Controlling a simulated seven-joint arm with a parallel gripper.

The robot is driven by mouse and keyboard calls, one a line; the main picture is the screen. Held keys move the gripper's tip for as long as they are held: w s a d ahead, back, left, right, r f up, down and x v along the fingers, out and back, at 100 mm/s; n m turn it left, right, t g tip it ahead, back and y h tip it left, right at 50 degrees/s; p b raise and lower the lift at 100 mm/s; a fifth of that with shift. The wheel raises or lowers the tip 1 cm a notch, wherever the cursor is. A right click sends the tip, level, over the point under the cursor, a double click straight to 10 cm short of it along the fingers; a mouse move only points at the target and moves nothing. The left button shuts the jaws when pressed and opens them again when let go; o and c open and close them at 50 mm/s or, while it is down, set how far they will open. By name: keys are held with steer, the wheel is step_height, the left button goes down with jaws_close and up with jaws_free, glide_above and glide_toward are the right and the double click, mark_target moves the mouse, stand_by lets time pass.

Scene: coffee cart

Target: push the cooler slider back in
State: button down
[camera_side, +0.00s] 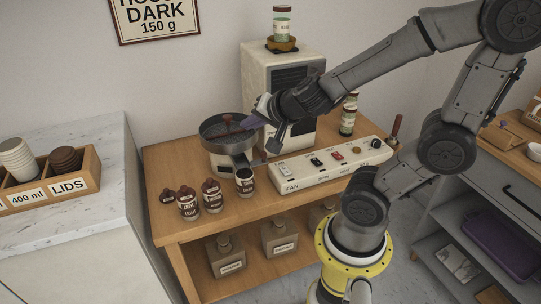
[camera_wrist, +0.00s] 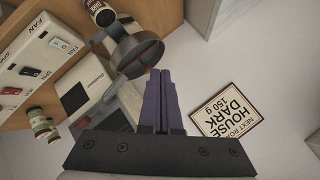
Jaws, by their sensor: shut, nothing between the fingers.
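The cooler (camera_side: 228,155) is a round metal pan on a pale drum, standing on the wooden cart top. A dark flat piece, perhaps the slider, sticks out at its front right by the spout (camera_side: 252,163); I cannot tell how far out it is. In the wrist view the cooler's rim (camera_wrist: 140,58) shows just beyond the fingertips, with dark parts at its outlet side. In the wrist view the fingers (camera_wrist: 160,72) are together and empty. Contact with the cooler cannot be told.
A labelled jar (camera_side: 245,181) stands by the spout, with several dark-capped bottles (camera_side: 188,204) to its left. The switch panel (camera_side: 325,166) is right of the cooler, and the cream roaster box (camera_side: 262,70) behind it. A wall sign (camera_wrist: 225,108) hangs beyond.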

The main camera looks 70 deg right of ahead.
steer(key=s+d+f+m+g+h, duration=0.1)
steer(key=s+d+f+m+g, duration=0.4)
steer(key=s+f, duration=0.2)
step_height(320, 180, down, 3)
steer(key=shift+s+d+r+g+h, duration=0.2)
steer(key=shift+d+g+h, duration=0.1)
steer(key=shift+d+h, duration=0.1)
steer(key=shift+f, duration=0.1)
steer(key=w+d+f, duration=0.6)
steer(key=w+f, duration=0.1)
steer(key=f, duration=0.1)
steer(key=shift+f, duration=0.15)
stand_by(0.3)
steer(key=shift+w, duration=0.1)
